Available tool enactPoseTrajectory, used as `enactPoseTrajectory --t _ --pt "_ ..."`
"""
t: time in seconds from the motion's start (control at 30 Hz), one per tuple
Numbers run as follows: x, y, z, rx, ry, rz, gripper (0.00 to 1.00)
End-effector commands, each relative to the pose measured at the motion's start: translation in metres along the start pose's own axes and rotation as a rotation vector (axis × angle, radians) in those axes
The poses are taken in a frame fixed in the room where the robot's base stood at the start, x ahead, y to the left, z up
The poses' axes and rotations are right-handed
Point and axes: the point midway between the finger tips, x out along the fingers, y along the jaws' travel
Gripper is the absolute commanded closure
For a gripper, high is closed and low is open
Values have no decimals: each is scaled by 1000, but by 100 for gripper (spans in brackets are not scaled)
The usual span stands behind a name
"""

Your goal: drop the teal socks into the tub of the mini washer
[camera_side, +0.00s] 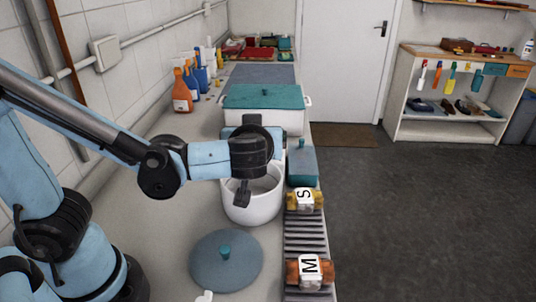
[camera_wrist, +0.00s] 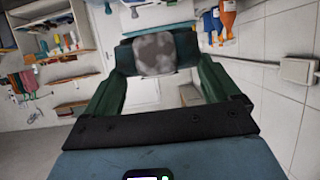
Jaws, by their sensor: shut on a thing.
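My gripper (camera_side: 250,150) points away from the side camera, just beyond and above the open round white tub (camera_side: 252,208), which I take to be the mini washer's. In the wrist view my gripper (camera_wrist: 157,68) is shut on a roll with dark teal ends and a pale mottled middle, the teal socks (camera_wrist: 187,48). In the side view the socks are mostly hidden behind my wrist. The tub's near wall and part of its inside show. A round blue-grey lid (camera_side: 226,264) with a teal knob lies in front of the tub.
A white box with a teal lid (camera_side: 262,96) stands behind. Yellow socks marked S (camera_side: 305,201) and orange-brown socks marked M (camera_side: 309,271) lie on the ribbed strip at right. A small teal lidded box (camera_side: 302,165) is beside the tub. Spray bottles (camera_side: 183,90) line the wall.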

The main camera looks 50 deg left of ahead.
Motion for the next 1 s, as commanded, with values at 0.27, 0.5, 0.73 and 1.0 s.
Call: enactPoseTrajectory --t 0.27,0.5,0.73,1.0 --pt "10 1 25 0 0 0 40" --pt "14 0 34 0 0 0 40" --pt "14 0 35 0 0 0 40" --pt "14 0 34 0 0 0 0"
